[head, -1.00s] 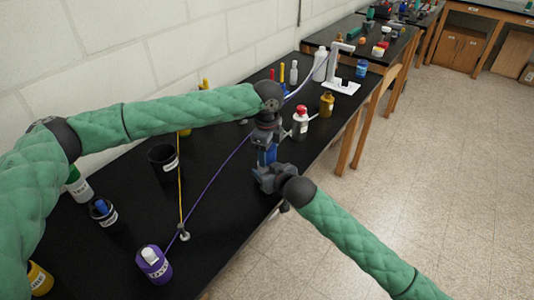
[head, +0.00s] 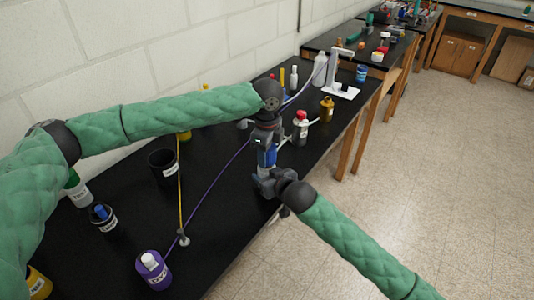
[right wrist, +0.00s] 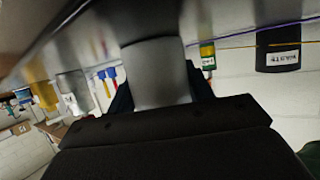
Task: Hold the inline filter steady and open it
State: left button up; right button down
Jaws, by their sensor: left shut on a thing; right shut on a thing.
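The inline filter (head: 267,158) shows as a short blue upright section between my two grippers, above the black bench; the grippers hide most of it. My left gripper (head: 265,141) is shut on its upper part from above. My right gripper (head: 270,180) is shut on its lower part, close to the bench's front edge. In the right wrist view, which is upside down and partly blurred, a grey cylinder (right wrist: 157,75) sits between the dark fingers of my right gripper. I cannot see whether the filter's parts are separated.
A purple line (head: 215,185) and a yellow line (head: 180,200) run over the bench to a small fitting (head: 183,240). A black waste cup (head: 162,163) and purple bottle (head: 153,270) stand left.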

pick_arm(q)
jog(key=shift+r, duration=1.95)
pick_arm(e)
jog(key=c, duration=0.5)
grip_release()
pick_arm(q)
jog(key=shift+f, duration=0.1)
pick_arm(e)
jog(key=shift+s, duration=0.15)
